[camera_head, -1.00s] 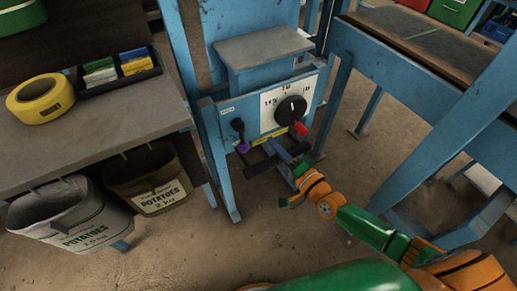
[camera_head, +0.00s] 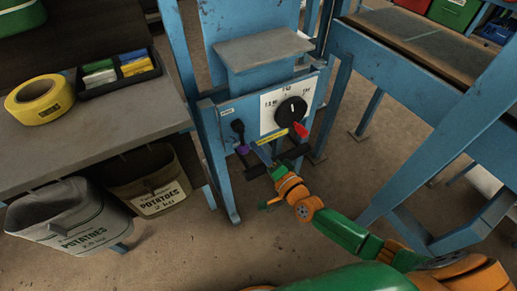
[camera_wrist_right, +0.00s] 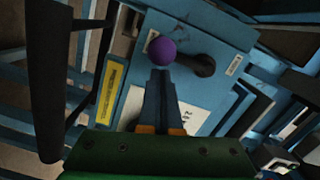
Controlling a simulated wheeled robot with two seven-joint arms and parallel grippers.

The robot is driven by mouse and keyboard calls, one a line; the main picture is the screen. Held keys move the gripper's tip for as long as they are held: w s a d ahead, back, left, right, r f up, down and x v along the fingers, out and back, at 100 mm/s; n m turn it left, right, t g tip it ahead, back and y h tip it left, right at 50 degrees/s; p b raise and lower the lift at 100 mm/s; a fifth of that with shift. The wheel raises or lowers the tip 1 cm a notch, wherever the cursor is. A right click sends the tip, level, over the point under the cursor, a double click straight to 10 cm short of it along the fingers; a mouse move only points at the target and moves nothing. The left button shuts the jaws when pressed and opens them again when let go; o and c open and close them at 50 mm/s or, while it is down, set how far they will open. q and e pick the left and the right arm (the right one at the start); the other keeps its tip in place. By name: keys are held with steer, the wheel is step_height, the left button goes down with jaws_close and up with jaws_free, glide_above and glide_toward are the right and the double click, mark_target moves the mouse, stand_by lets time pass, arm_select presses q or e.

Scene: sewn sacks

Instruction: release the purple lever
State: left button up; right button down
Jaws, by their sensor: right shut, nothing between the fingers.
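The purple lever (camera_head: 242,149) is a dark arm with a purple knob on the lower left of the blue machine's front panel. Its knob points downward in the head view. In the right wrist view the round purple knob (camera_wrist_right: 162,51) shows just beyond my fingertips, with its dark arm going off to the right. My right gripper (camera_wrist_right: 160,73) is shut and empty, its two blue fingers together and pointing at the knob. I cannot tell whether they touch it. In the head view my right gripper (camera_head: 263,153) is low in front of the panel. My left gripper is not in view.
A black dial (camera_head: 291,111) with a red pointer sits right of the lever, above a yellow label (camera_head: 272,136). A dark bar (camera_head: 296,154) crosses near my right gripper. A grey bench (camera_head: 110,120) with yellow tape (camera_head: 40,98) and potato sacks (camera_head: 68,218) stands at left.

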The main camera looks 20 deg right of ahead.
arm_select(q)
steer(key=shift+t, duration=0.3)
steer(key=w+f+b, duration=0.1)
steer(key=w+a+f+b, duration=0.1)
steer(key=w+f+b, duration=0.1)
steer(key=b, duration=0.1)
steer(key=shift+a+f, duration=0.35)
arm_select(e)
steer(key=s+a+r+m+t, duration=0.1)
steer(key=a+m, duration=0.3)
steer(key=m, duration=0.6)
steer(key=s+a+r+m+h, duration=0.1)
steer(key=a+r+m, duration=0.2)
steer(key=m, duration=0.7)
steer(key=shift+a+m+t, duration=0.4)
steer(key=shift+a, duration=0.6)
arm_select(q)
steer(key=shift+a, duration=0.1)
